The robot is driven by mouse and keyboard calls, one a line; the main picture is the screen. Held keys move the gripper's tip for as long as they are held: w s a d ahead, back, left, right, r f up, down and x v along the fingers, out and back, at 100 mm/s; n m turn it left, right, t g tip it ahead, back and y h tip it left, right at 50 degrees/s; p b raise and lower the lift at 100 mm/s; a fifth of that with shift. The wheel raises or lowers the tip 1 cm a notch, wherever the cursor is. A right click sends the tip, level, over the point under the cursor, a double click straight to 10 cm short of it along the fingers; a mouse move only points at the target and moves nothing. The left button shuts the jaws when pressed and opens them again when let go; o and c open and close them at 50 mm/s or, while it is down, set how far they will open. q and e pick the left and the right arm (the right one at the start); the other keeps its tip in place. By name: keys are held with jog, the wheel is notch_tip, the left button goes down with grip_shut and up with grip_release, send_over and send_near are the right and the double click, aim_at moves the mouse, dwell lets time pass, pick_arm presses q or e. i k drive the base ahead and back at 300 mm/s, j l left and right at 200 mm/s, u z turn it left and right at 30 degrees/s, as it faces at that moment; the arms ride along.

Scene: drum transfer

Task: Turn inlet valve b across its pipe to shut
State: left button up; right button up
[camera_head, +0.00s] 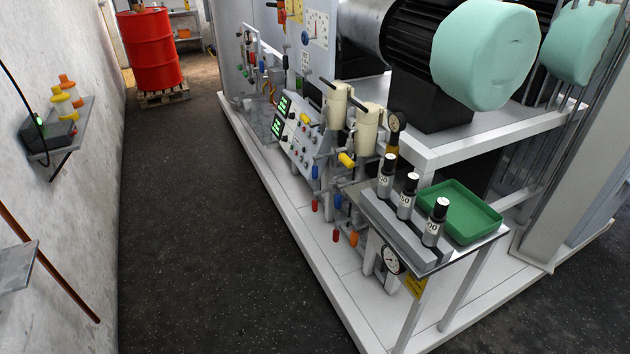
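Two cream filter housings (335,106) and (366,130) stand side by side on the skid, each with a dark lever near its top. Pipework below them carries several small coloured valve handles. A yellow handle (346,160), blue handles (315,172) and (338,202), red handles (314,206) and (336,236) and an orange handle (353,238) show. I cannot tell which one is inlet valve b, as no label is readable, nor whether it lies along or across its pipe. Neither of my grippers is in view.
A control panel (300,132) stands left of the housings. The dark floor aisle (210,220) is clear. A red drum (150,50) stands on a pallet behind.

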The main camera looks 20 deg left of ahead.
aim_at(314, 168)
jog(key=i+j+z, duration=0.2)
jog(key=i+j, duration=0.15)
jog(key=j, duration=0.25)
jog(key=i+j+z, duration=0.1)
jog(key=j, duration=0.25)
jog(key=i+j, duration=0.2)
jog(key=j, duration=0.15)
jog(key=i+j+z, duration=0.15)
jog(key=j, duration=0.15)
